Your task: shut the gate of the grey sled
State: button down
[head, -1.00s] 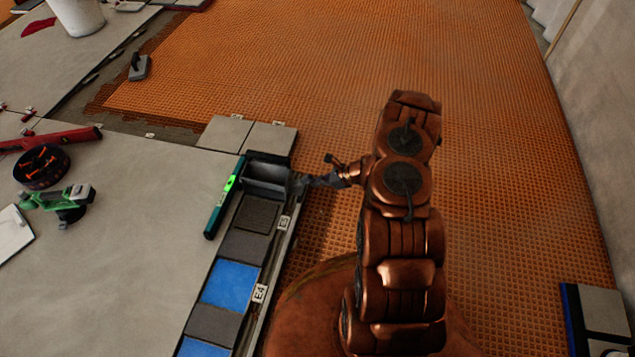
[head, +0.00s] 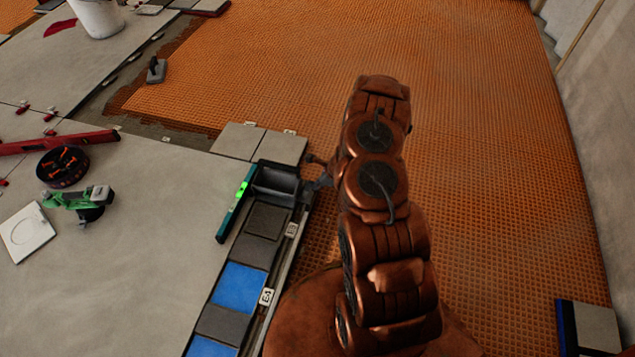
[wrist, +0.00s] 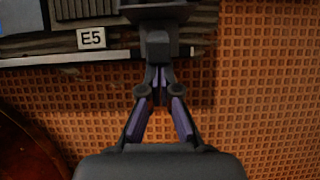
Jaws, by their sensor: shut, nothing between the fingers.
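The grey sled (head: 275,185) is a dark, open-topped box at the far end of a row of dark and blue tiles. Its near right part also seems to show at the top of the wrist view (wrist: 155,12), where a dark block sticks out towards me. I cannot make out which part is the gate or whether it stands open. My gripper (head: 318,183) is at the sled's right side, partly hidden by my arm. In the wrist view my gripper (wrist: 157,98) has its fingertips together, empty, just below the dark block; I cannot tell if they touch it.
Tags line the row's right edge, one reading E5 (wrist: 91,38). A green tool (head: 75,198) lies far left.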

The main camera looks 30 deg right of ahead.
jog(key=shift+w+a+r+p, duration=0.3)
jog(key=shift+w+a+p, duration=0.2)
jog(key=shift+a, duration=0.1)
jog(key=shift+w+a+r+p, duration=0.3)
jog(key=shift+w+a+p, duration=0.15)
jog(key=shift+w+a, duration=0.1)
jog(key=shift+w+a+r, duration=0.1)
jog(key=shift+a, duration=0.05)
jog(key=shift+s+d, duration=0.3)
jog(key=shift+d, duration=0.1)
jog(key=s+d+p, duration=0.2)
jog(key=s+d, duration=0.1)
notch_tip(320, 180, up, 10)
jog(key=f+p, duration=0.1)
jog(key=p, duration=0.1)
send_over(308, 182)
jog(key=s+d, duration=0.5)
jog(key=shift+r, duration=0.25)
